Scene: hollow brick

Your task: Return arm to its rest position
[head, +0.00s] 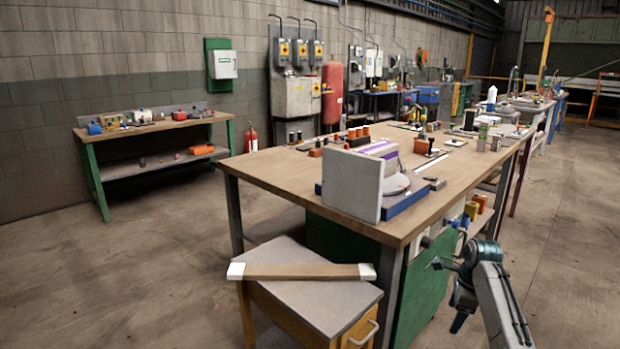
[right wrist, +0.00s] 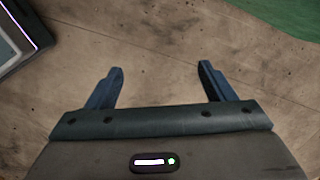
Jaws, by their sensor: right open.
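My right arm (head: 502,305) comes in from the lower right in the head view, over the floor beside the workbench. Its right gripper (head: 449,292) is to the right of the bench's green side and points left. In the right wrist view the same gripper (right wrist: 161,67) shows two dark blue fingers spread wide apart, with only bare floor between them. It is open and empty. My left gripper is not in view.
The long wooden workbench (head: 290,166) holds a grey slab (head: 352,186) and several small items. A small cabinet (head: 315,300) stands before it, with a white-ended wooden bar (head: 300,271) on top. The concrete floor (head: 565,235) at right is clear.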

